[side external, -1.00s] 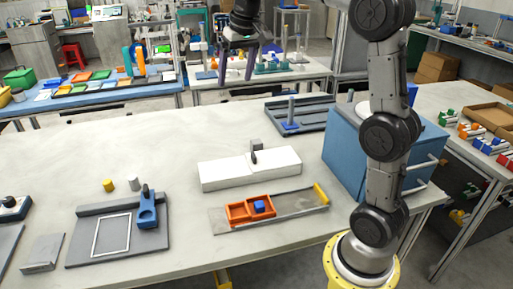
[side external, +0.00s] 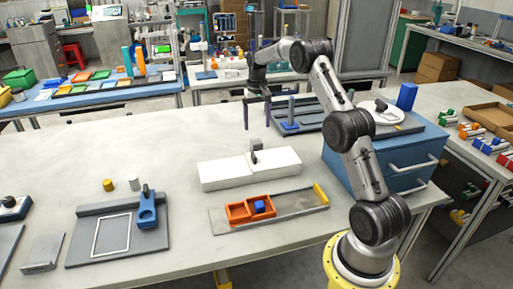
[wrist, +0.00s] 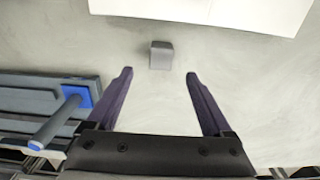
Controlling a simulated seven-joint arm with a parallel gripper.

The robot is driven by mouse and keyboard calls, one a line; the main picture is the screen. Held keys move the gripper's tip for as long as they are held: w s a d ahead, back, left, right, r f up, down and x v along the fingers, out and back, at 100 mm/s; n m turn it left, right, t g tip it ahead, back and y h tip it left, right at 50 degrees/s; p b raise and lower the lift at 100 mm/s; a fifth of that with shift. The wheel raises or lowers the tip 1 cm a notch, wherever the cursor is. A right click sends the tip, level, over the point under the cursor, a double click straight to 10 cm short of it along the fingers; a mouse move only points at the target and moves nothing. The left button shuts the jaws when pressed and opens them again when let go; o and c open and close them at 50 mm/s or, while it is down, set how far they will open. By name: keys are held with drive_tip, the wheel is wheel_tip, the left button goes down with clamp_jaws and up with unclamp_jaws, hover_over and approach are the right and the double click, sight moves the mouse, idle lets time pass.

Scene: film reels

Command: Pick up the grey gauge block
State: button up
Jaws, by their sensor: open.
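The grey gauge block (side external: 256,143) is a small block on the table just behind the long white box (side external: 225,176). In the wrist view the block (wrist: 161,56) lies ahead of the fingertips, roughly centred between them and close to the white box edge (wrist: 180,8). My gripper (side external: 257,126) is open and empty, with its purple fingers pointing down above the table near the block. In the wrist view the gripper (wrist: 159,73) has nothing between its fingers.
A grey rack with a blue-based post (side external: 290,127) stands right of the gripper; the post (wrist: 58,118) shows at left in the wrist view. A blue drawer cabinet (side external: 365,163) is further right. An orange tray (side external: 237,211) lies in front. The table left of the gripper is clear.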

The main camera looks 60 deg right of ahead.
sight(257, 141)
wheel_tip(257, 141, down, 8)
drive_tip(key=shift+w+f, duration=0.1)
idle(0.4)
drive_tip(key=shift+c, duration=0.2)
clamp_jaws()
